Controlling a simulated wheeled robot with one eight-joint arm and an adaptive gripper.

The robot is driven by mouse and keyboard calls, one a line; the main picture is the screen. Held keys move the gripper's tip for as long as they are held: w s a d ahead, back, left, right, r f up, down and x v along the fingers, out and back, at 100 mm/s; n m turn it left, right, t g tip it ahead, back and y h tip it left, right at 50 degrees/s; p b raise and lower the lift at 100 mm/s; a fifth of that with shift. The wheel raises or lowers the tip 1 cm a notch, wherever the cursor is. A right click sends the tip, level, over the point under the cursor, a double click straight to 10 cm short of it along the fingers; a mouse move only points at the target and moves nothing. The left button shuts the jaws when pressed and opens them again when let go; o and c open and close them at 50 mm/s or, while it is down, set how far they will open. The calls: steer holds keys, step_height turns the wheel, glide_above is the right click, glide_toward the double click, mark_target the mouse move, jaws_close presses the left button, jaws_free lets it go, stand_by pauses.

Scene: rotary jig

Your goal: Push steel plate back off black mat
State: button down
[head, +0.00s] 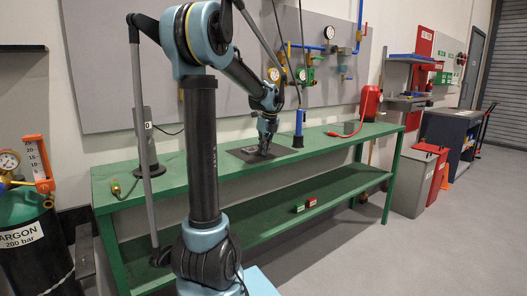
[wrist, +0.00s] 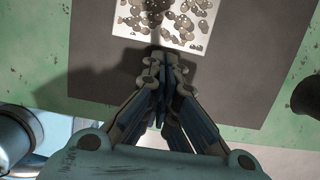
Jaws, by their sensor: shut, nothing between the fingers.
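The steel plate (wrist: 185,18) shows at the top of the wrist view as a light square with dark, rounded blotches. It lies on the black mat (wrist: 240,65), with mat visible on both sides and on the near side; its far edge is out of frame. In the head view the mat (head: 238,154) lies on the green bench top, and the plate (head: 249,150) is a small pale patch on it. My gripper (wrist: 162,58) is shut and empty, its tips at the plate's near edge. I cannot tell whether they touch it. In the head view my gripper (head: 264,151) points down over the mat.
A red device (head: 370,103) stands at the right end. A dark round object (wrist: 308,96) is right of the mat.

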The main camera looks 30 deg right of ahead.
mark_target(243, 147)
steer(key=w, duration=0.5)
steer(key=w+a, duration=0.1)
steer(key=w, duration=1)
steer(key=shift+w+a, duration=0.1)
steer(key=shift+a, duration=0.05)
